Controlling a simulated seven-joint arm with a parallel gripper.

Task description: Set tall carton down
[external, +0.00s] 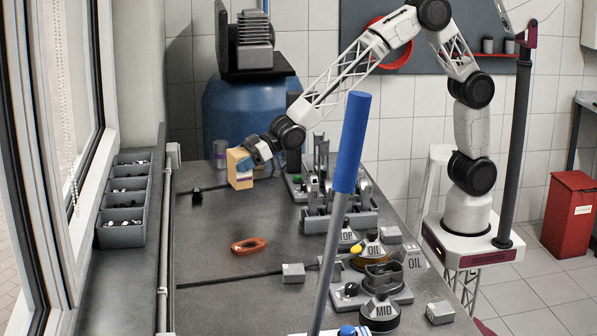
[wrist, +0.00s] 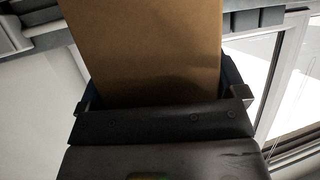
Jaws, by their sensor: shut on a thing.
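In the wrist view the carton's plain brown face (wrist: 145,50) fills the middle, between the two dark fingers of my gripper (wrist: 165,100). The carton looks nearly upright at or just above the bench top. I cannot tell whether its base touches the bench. The carton's far side is hidden.
A purple-grey can (external: 221,154) stands just behind the carton. A small black item (external: 197,193) lies left of it, and an orange ring-shaped part (external: 249,245) lies nearer. A blue-handled bar (external: 347,150) crosses the foreground.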

